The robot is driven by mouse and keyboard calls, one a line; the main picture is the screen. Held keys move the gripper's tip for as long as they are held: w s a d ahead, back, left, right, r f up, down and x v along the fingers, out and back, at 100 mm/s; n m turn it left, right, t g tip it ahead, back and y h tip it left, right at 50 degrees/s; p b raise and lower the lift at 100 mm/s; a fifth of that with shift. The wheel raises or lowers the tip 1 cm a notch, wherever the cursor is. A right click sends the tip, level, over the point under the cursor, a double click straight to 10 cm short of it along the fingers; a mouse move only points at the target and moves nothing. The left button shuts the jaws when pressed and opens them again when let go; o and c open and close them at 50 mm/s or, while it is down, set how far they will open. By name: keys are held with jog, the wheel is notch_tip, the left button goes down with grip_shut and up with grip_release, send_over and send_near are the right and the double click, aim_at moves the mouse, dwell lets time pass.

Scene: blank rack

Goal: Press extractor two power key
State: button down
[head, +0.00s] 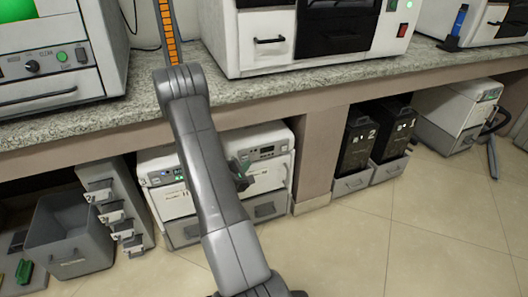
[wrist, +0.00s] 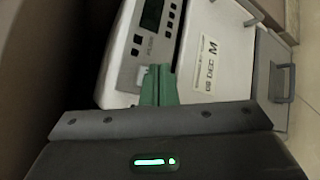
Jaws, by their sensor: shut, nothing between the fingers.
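Two white extractor-like units stand side by side under the counter: a left one (head: 168,195) with small blue and green lights, and a right one (head: 270,172) with a dark display. Their labels are too small to tell which is number two. My gripper (head: 240,168) is shut and empty, in front of the right unit's panel. A pale key-like patch lies beside the tips, partly hidden. Contact cannot be told.
The granite counter (head: 300,88) overhangs the units.

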jog(key=s+d, duration=0.2)
jog(key=s, duration=0.3)
jog(key=shift+s, duration=0.35)
dwell(1.3)
